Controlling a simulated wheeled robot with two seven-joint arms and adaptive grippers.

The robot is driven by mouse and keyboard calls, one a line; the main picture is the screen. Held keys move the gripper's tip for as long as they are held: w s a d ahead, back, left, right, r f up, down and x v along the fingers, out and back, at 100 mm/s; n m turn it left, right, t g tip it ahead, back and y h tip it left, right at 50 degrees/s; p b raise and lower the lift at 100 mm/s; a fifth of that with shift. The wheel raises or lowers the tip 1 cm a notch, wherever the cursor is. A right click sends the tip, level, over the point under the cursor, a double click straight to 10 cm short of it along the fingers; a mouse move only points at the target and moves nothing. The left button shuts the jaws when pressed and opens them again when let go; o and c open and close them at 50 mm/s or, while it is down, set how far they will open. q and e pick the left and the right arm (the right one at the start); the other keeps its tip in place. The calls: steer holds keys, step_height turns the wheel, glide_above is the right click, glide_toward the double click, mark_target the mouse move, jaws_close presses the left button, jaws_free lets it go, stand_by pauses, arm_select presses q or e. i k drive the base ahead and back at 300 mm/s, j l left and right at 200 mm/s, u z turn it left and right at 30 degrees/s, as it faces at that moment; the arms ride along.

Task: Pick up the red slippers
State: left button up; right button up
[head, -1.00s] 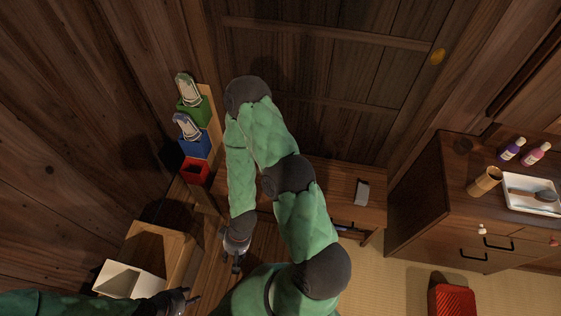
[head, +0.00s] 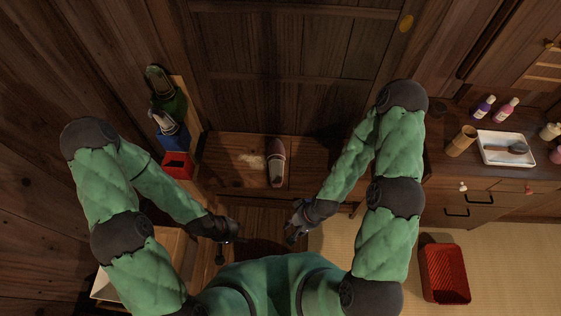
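A reddish-brown slipper (head: 277,163) with a pale sole area lies on the wooden step in front of the door, near the middle of the head view. Only one such slipper shows. My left gripper (head: 222,251) is below and left of it, apart from it, with its small fingers spread and nothing between them. My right gripper (head: 290,236) is below it and slightly right, also apart from it; its fingers are too dark and small to read. A red holder (head: 177,165) on the left rack looks empty.
Above the red holder, a blue holder (head: 173,138) and a green holder (head: 172,105) carry slippers. A wooden cabinet on the right bears bottles, a wooden cup (head: 461,141) and a white tray (head: 506,161). A red basket (head: 444,273) stands on the tatami at lower right.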

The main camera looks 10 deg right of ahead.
mark_target(276, 153)
steer(key=z, duration=0.2)
steer(key=u, duration=1.15)
steer(key=z, duration=1.2)
steer(key=k+l+u, duration=0.1)
steer(key=u, duration=0.4)
steer(key=k+l+u, duration=0.1)
steer(key=l+u, duration=0.2)
steer(key=u, duration=0.15)
steer(key=k+l+u, duration=0.15)
steer(key=u, duration=0.35)
